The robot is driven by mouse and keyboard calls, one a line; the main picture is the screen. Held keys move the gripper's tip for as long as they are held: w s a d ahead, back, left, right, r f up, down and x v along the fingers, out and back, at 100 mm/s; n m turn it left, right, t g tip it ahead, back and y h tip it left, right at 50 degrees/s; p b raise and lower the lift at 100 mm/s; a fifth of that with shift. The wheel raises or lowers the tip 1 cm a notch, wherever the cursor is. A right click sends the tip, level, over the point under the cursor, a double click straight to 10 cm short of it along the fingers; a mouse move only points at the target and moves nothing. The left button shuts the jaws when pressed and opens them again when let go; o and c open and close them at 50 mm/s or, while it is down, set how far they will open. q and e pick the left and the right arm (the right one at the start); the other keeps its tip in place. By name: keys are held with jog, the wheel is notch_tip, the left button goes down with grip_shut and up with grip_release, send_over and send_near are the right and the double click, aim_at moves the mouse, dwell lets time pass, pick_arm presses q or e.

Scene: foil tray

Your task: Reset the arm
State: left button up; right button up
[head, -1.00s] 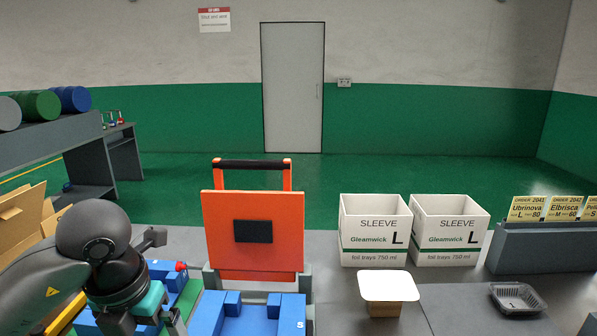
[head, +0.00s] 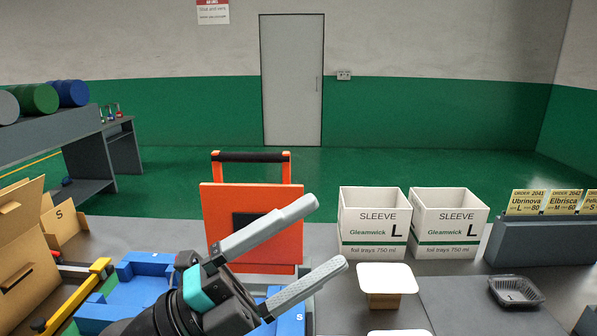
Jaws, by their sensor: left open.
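My left gripper (head: 328,236) is open and empty. Its two grey fingers point up and right, in front of the orange panel (head: 222,221) and above the blue fixture marked S. The arm comes in from the bottom left. A foil tray (head: 516,291) sits on the dark table mat at the right. My right gripper does not show.
Two white sleeve boxes, left (head: 372,222) and right (head: 448,224), stand at the back. A white-topped block (head: 386,279) is before them. Order cards (head: 525,203) stand in a grey holder (head: 545,243). Blue fixtures (head: 145,275) and a cardboard box (head: 25,248) are left.

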pick_arm(q)
jog(key=w+a+f+n+t+y, duration=0.1)
jog(key=w+a+n+t+y, duration=0.35)
jog(key=n+t+y, duration=0.4)
jog(key=w+a+f+n+t+y, duration=0.25)
jog(key=a+n+t+y, duration=0.3)
jog(key=n, duration=0.55)
jog(key=s+a+f+n+g+y, duration=0.1)
jog(key=a+f+n+g+y, duration=0.25)
jog(key=f, duration=0.45)
jog(key=a+f+n+g+y, duration=0.3)
jog(key=a+f+n+y, duration=0.2)
jog(key=f, duration=0.3)
jog(key=s+d+f+n+g+h, duration=0.2)
jog(key=s+f+g, duration=1)
jog(key=s+f, duration=0.7)
jog(key=s+f+g+b, duration=0.2)
jog(key=s+f, duration=0.1)
jog(key=f, duration=2.1)
jog(key=s+a+f+b, duration=0.1)
jog(key=s+a+f, duration=0.2)
jog(key=s+f, duration=1)
jog(key=shift+s+a+f+m+g+y, duration=0.15)
jog(key=shift+s+m+g+y, duration=0.2)
jog(key=shift+s, duration=0.5)
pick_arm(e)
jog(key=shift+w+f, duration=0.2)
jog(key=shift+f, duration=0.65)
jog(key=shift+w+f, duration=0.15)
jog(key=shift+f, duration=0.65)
